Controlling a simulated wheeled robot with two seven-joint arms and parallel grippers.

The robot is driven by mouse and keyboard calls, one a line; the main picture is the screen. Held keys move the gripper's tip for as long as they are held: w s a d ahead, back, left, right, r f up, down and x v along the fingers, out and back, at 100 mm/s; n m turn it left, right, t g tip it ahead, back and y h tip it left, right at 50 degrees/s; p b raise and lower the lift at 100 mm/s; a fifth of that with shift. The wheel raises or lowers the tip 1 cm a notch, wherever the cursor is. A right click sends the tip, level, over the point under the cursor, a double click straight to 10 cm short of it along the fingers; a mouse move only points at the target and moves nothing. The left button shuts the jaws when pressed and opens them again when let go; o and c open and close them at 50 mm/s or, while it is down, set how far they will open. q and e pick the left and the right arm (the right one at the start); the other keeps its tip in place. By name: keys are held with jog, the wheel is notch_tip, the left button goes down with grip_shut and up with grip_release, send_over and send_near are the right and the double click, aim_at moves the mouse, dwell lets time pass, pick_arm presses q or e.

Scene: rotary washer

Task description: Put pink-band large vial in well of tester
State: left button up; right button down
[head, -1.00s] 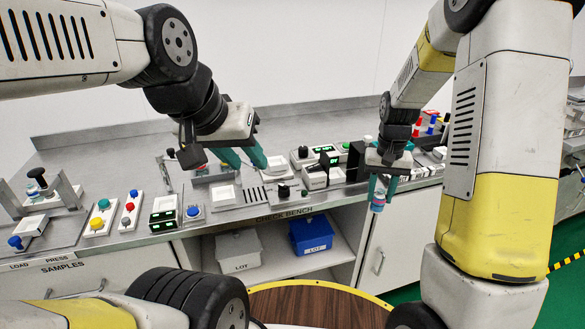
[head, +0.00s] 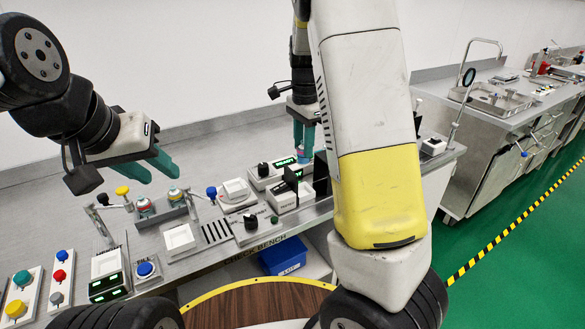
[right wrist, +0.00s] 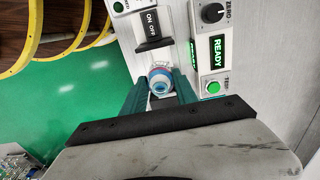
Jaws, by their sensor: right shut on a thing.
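The pink-band large vial (right wrist: 160,82) is between my right gripper's teal fingers (right wrist: 160,92). It has a light blue end with a pink band. In the head view my right gripper (head: 304,138) is shut on the vial (head: 303,156), held above the back of the bench, close to the tester units. The white tester (head: 284,200) stands in front of the gripper. A lit READY display (right wrist: 220,51) and a green TEST button (right wrist: 213,87) show beside the vial in the right wrist view. The well is not clearly visible. My left gripper (head: 162,170) is open and empty over the bench.
Two banded vials (head: 145,206) stand in a holder below my left gripper. A black ON/OFF switch (right wrist: 151,24) is close to the held vial. White pads, buttons and a slotted rack (head: 215,232) fill the bench front. A blue bin (head: 285,257) is underneath.

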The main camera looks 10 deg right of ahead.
notch_tip(320, 180, down, 12)
jog(key=shift+r, duration=0.25)
dwell(0.3)
jog(key=c, duration=1)
grip_release()
jog(key=shift+f, duration=0.1)
jog(key=shift+o, duration=0.2)
